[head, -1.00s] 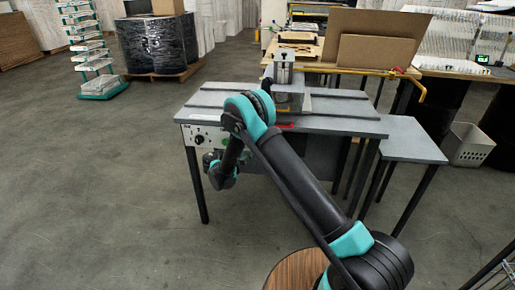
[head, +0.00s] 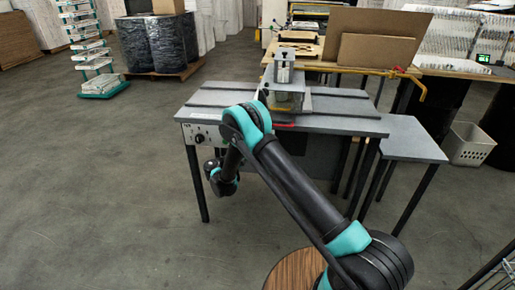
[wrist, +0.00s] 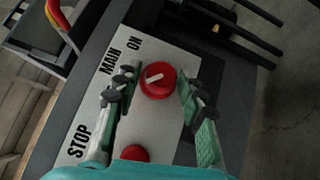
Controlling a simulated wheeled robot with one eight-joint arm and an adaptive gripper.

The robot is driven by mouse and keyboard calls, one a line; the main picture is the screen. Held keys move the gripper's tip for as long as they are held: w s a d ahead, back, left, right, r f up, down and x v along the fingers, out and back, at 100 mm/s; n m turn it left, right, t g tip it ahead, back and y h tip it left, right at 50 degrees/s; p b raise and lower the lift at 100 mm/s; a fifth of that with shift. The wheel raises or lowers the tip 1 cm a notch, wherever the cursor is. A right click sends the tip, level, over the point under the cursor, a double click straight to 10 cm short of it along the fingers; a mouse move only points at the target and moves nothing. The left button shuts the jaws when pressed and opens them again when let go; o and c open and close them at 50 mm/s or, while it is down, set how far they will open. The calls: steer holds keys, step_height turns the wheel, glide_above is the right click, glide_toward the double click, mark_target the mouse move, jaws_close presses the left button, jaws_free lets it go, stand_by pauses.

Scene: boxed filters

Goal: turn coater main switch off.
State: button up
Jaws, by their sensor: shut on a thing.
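The coater's main switch (wrist: 157,82) is a round red knob with a white pointer bar on a light panel (wrist: 90,125) in the wrist view. The bar is slightly tilted, and the words MAIN and ON are printed to the upper left. My gripper (wrist: 157,90) has one finger on each side of the red knob and is shut on it. A second red button (wrist: 134,153) lies below, near the word STOP. In the head view the coater (head: 285,108) is a grey table with a panel (head: 202,137) at its front left; my fingers cannot be made out there.
A grey side table (head: 412,142) adjoins the coater on the right. A wooden bench (head: 310,68) with cardboard sheets stands behind. A perforated bin (head: 467,144) is at the right.

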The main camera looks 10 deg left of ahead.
steer(key=o, duration=0.9)
steer(key=shift+f, duration=0.15)
steer(key=shift+o, duration=0.2)
steer(key=r+v, duration=0.1)
steer(key=v, duration=1.1)
steer(key=shift+f, duration=0.45)
steer(key=shift+a, duration=0.1)
